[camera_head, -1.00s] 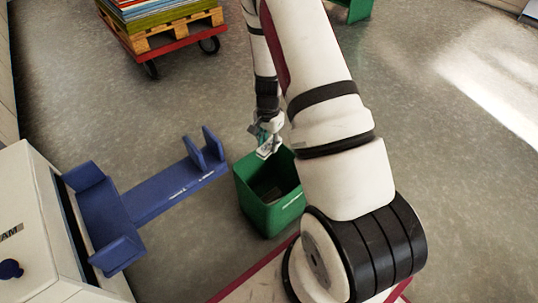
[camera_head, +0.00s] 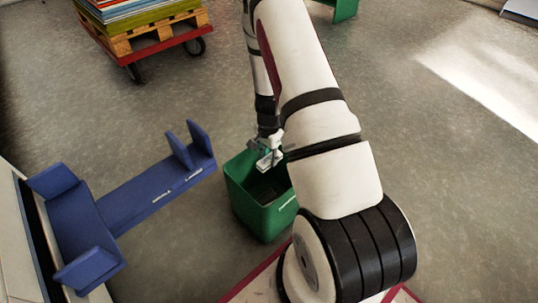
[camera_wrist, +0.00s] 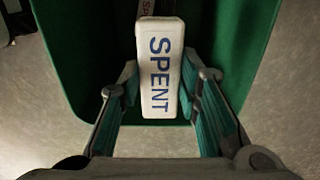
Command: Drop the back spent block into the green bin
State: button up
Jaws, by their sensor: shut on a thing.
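A white block marked SPENT (camera_wrist: 158,68) is between the two fingers of my gripper (camera_wrist: 160,95) in the wrist view. My gripper is shut on it, with a finger against each long side. The green bin (camera_head: 262,219) stands on the floor, and its green wall (camera_wrist: 245,40) shows behind the block in the wrist view. In the head view my gripper (camera_head: 267,160) is over the bin's opening at its back part.
A blue holder with upright plates (camera_head: 150,190) stands left of the bin. A red cart (camera_head: 160,50) with a pallet and stacked coloured boards is at the back left. Grey floor (camera_head: 430,190) is clear on the right.

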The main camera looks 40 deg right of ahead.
aim_at(269, 158)
jog(key=shift+f, duration=0.45)
jog(key=o, duration=1)
jog(key=shift+r, duration=0.15)
notch_tip(269, 158, up, 12)
jog(key=shift+f, duration=0.1)
